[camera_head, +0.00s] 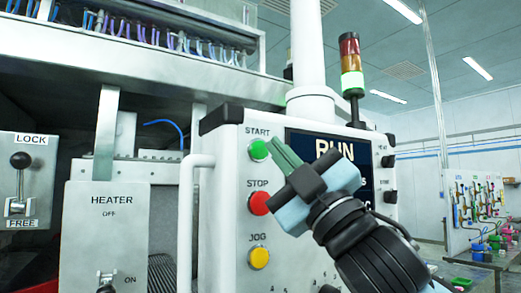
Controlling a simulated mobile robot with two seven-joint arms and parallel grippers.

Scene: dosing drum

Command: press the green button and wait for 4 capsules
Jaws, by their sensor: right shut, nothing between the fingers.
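The round green START button (257,150) sits at the upper left of the white control panel (222,225). My right gripper (277,146) comes in from the lower right with its fingers shut and empty. Its tips overlap the right edge of the green button in the picture; I cannot tell whether they touch it. The dark display (330,148) reads RUN, and my gripper hides its lower part. I see no capsules. My left gripper is not in view.
Below START are a red STOP button (259,203) and a yellow JOG button (259,257). A pale handle (187,220) runs down the panel's left side. A signal tower (351,70) shows green. A HEATER box (106,235) and a LOCK/FREE lever (19,180) stand left.

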